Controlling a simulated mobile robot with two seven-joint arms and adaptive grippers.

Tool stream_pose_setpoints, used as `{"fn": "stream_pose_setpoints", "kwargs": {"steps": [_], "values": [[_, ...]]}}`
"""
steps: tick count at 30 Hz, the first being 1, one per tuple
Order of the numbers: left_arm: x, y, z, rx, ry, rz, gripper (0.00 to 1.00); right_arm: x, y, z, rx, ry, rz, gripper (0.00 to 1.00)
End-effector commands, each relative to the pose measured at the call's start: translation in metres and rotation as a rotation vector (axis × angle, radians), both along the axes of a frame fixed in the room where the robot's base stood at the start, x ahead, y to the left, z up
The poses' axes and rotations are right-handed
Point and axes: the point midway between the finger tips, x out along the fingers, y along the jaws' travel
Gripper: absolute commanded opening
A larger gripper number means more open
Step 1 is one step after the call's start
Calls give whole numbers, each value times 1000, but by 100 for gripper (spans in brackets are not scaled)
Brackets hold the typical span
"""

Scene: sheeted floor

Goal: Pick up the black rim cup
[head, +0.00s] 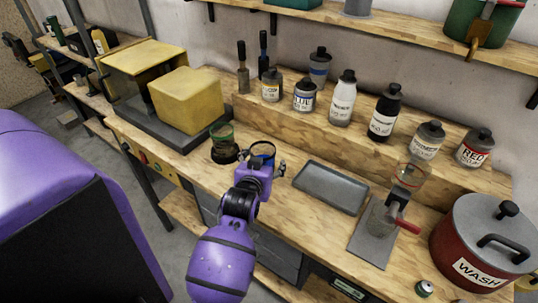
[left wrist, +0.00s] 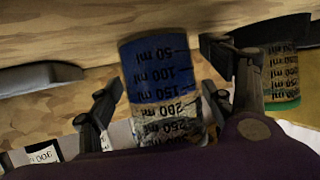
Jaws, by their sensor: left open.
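The black rim cup (head: 263,149) stands on the workbench, just beyond my left gripper (head: 263,163), which partly hides it. It is clear, with a dark rim and something blue inside. In the left wrist view the cup (left wrist: 160,85) shows large, with ml marks and a blue band, between the two spread fingers of my left gripper (left wrist: 172,100). The fingers sit on either side of it and do not look closed on it. The cup's rim is hidden in that view. My right gripper is not in view.
A green-rimmed cup (head: 222,136) stands close to the left; it also shows in the left wrist view (left wrist: 283,75). A grey tray (head: 331,187) lies to the right, beyond it a red-rimmed cup (head: 411,173) and a red WASH pot (head: 478,255). Several bottles line the raised step behind.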

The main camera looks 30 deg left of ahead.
Motion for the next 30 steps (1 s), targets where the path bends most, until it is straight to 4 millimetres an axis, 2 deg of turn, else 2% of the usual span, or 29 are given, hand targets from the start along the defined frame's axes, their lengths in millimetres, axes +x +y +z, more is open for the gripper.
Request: {"fn": "stream_pose_setpoints", "kwargs": {"steps": [4, 8, 14, 21, 30], "values": [[-2, 0, -2, 0, 1, 1, 74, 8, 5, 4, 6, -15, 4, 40], [-2, 0, -2, 0, 2, 1, 73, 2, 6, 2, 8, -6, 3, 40], [-2, 0, -2, 0, 1, 1, 47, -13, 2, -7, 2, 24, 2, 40], [-1, 0, -2, 0, 1, 1, 16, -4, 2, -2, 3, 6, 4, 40], [0, 0, 1, 1, -2, 0, 16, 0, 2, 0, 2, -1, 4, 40]]}}
